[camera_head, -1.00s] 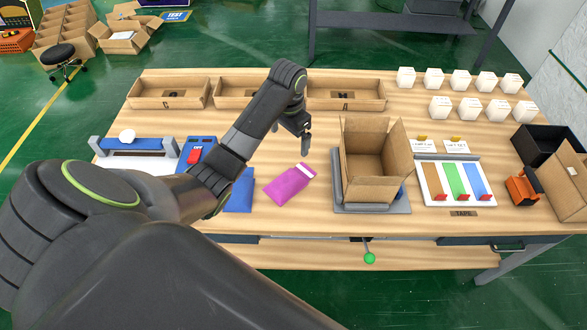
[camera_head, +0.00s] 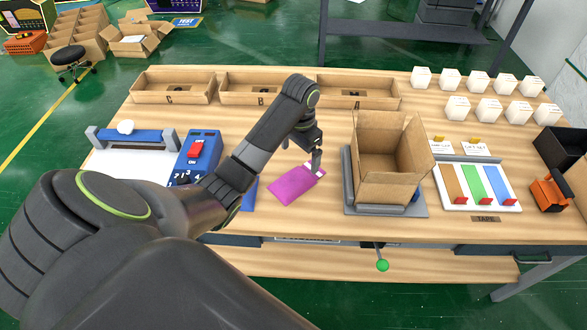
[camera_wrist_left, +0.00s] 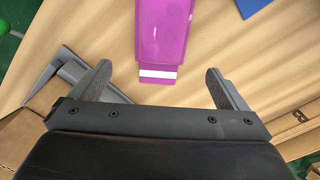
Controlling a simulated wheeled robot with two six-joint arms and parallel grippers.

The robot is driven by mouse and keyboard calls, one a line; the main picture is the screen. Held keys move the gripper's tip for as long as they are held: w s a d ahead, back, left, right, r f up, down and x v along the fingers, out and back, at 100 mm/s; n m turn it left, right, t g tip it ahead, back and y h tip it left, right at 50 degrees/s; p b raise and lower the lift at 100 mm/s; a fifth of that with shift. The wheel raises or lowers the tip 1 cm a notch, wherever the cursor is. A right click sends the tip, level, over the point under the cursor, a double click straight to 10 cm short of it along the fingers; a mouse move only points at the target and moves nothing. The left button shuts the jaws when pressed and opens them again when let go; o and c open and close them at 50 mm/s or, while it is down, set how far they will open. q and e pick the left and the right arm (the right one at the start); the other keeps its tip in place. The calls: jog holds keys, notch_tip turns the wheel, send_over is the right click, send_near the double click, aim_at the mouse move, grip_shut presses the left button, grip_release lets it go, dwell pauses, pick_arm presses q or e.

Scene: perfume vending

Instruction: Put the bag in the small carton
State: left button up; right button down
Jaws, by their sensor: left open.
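The bag is a flat magenta pouch (camera_head: 293,184) with a white strip at one end, lying on the table left of the carton. It also shows in the left wrist view (camera_wrist_left: 163,30), its white-striped end toward my gripper. The small carton (camera_head: 384,172) is an open brown box standing on a grey plate. My left gripper (camera_head: 314,162) is just above the white-striped end of the bag. In the left wrist view its open fingers (camera_wrist_left: 160,88) stand apart on either side of the bag's line, with nothing between them gripped. My right gripper is not in view.
Open trays (camera_head: 262,90) line the back of the table. A grey plate (camera_head: 413,209) lies under the carton. A colored tape rack (camera_head: 478,187) and several white boxes (camera_head: 488,110) are to the right. A blue device with a red switch (camera_head: 197,149) is at left.

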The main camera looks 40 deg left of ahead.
aim_at(298, 174)
pick_arm(q)
jog(key=shift+f+b, duration=2.2)
jog(key=shift+f, duration=0.5)
jog(key=shift+a+f, duration=0.1)
jog(key=shift+f, duration=1.65)
jog(key=shift+c, duration=0.4)
